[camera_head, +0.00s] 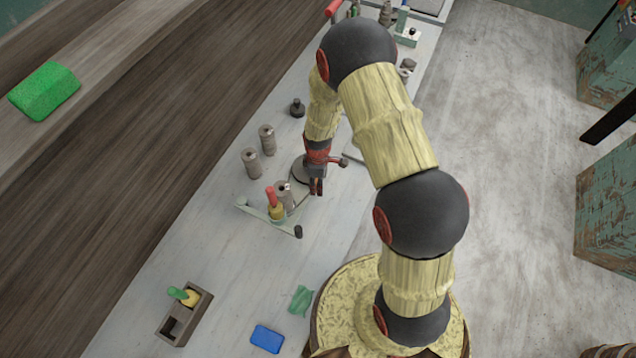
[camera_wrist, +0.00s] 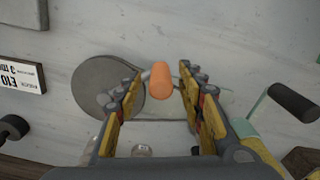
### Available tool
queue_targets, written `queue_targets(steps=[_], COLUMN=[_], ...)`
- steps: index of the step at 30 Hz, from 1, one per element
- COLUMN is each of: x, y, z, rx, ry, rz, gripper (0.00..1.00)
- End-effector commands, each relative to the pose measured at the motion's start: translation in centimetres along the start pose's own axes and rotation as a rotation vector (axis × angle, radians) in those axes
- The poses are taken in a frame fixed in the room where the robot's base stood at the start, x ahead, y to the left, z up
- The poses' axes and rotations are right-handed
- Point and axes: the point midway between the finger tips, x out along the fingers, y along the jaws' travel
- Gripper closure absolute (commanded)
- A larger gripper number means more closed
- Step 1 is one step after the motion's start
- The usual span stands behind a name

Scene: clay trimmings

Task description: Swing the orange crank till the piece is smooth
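The orange crank handle (camera_wrist: 160,88) shows in the wrist view as a short upright cylinder between the two fingers of my gripper (camera_wrist: 161,80). The fingers are spread, with a gap on each side of it. I cannot tell its depth relative to the fingertips. A flat grey disc (camera_wrist: 100,68) lies just left of it. In the head view my gripper (camera_head: 316,187) points down over the bench, beside the grey disc (camera_head: 299,170); the crank handle cannot be made out there. I cannot tell which thing is the piece.
A red-handled tool (camera_head: 271,196) and grey cylinders (camera_head: 267,140) stand left of my gripper on the pale bench. A dark-knobbed lever (camera_wrist: 293,102) is right in the wrist view. A blue block (camera_head: 267,339) and a two-pocket holder (camera_head: 186,313) lie nearer.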

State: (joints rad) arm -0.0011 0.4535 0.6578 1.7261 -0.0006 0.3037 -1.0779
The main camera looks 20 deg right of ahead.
Motion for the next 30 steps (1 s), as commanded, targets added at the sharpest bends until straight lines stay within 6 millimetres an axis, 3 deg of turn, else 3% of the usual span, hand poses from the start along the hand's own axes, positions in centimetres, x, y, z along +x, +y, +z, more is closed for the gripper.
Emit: queue_targets(steps=[13,30], x=[0.97,0.95], y=[-0.03,-0.03], z=[0.02,0.02], rx=[0.001,0.001], ry=[0.0,0.0], rz=[-0.001,-0.001], gripper=[0.62,0.94])
